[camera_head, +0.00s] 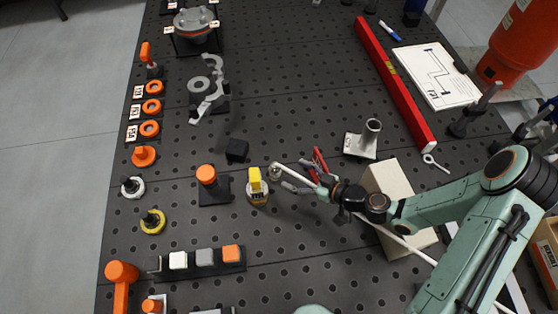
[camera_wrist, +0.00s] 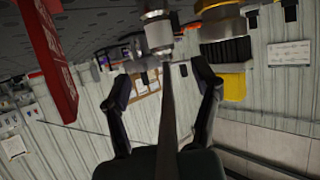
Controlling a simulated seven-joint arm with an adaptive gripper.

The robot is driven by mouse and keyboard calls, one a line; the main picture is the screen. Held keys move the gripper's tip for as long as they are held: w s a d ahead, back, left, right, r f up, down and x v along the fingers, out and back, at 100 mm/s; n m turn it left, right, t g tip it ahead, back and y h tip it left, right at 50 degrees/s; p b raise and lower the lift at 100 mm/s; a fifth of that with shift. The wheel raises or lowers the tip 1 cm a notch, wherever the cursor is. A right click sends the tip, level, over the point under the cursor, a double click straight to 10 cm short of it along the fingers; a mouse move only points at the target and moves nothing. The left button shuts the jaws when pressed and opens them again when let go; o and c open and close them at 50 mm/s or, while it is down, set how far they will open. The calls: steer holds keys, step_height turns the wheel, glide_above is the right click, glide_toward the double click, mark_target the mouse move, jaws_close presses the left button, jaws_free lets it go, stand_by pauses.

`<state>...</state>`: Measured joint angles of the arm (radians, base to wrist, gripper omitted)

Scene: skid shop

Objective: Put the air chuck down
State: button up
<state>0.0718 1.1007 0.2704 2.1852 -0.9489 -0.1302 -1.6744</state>
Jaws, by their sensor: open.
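The air chuck appears to be the slim pale rod with a round metal end (camera_head: 275,170) in the head view, low over the pegboard bench. In the wrist view its silver head (camera_wrist: 157,32) is at the top, with a dark stem (camera_wrist: 168,105) running down between my fingers. My gripper (camera_head: 303,180) is open around the stem, one finger on each side, with visible gaps in the wrist view (camera_wrist: 164,85). I cannot tell whether the chuck touches the bench.
A yellow-topped fitting (camera_head: 256,183) stands just left of the chuck. Red-handled pliers (camera_head: 318,160) lie behind my gripper. A grey pipe stand (camera_head: 368,138) and a pale box (camera_head: 388,180) are to the right. A red level (camera_head: 392,80) lies farther back. Bench left of centre has free room.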

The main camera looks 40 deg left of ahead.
mark_target(280, 170)
steer(key=shift+s+a+f, duration=0.2)
steer(key=shift+a+f, duration=0.1)
steer(key=shift+f, duration=0.05)
steer(key=x, duration=0.6)
steer(key=shift+f, duration=0.1)
jaws_close()
